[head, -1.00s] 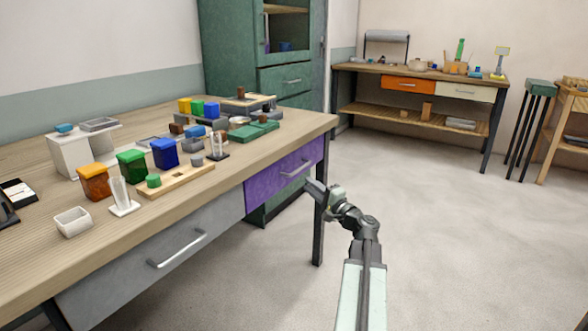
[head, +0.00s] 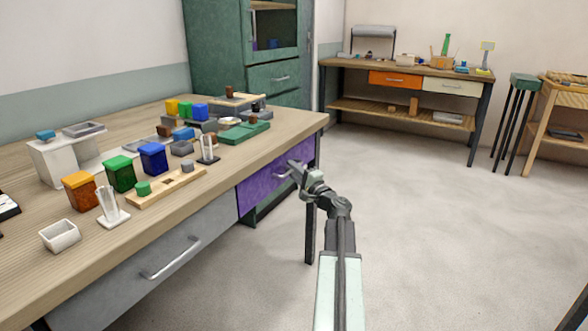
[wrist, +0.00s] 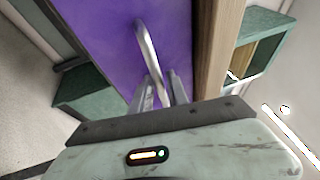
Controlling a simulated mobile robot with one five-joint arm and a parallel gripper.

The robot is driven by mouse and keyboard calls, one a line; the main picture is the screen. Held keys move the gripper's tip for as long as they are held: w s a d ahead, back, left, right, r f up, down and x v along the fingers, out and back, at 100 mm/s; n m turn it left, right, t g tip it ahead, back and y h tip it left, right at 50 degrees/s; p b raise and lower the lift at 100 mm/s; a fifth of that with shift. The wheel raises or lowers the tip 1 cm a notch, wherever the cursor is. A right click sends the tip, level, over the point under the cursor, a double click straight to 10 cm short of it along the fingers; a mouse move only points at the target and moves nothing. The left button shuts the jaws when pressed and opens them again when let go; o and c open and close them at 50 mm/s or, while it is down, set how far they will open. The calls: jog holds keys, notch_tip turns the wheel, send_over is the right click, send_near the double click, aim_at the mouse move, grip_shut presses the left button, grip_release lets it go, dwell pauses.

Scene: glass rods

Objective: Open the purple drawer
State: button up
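The purple drawer (head: 262,186) is in the right part of the long wooden workbench's front, and its face looks flush, so it appears shut. Its metal bar handle (wrist: 147,45) stands out from the purple face in the wrist view. My gripper (head: 293,166) is in front of the drawer's right part, close to the handle, and hides part of it in the head view. In the wrist view my two fingers (wrist: 163,90) are apart, with the near end of the handle between or just beyond them. I cannot tell whether they touch it.
A grey drawer (head: 160,262) with its own handle is left of the purple one. The workbench top (head: 60,290) holds jars, blocks and trays. A dark table leg (head: 310,235) stands beside my arm. A green cabinet (head: 222,60) is behind.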

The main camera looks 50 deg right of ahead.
jog(key=shift+c, duration=0.3)
jog(key=shift+s, duration=0.1)
grip_shut()
jog(key=shift+a, duration=0.1)
dwell(0.9)
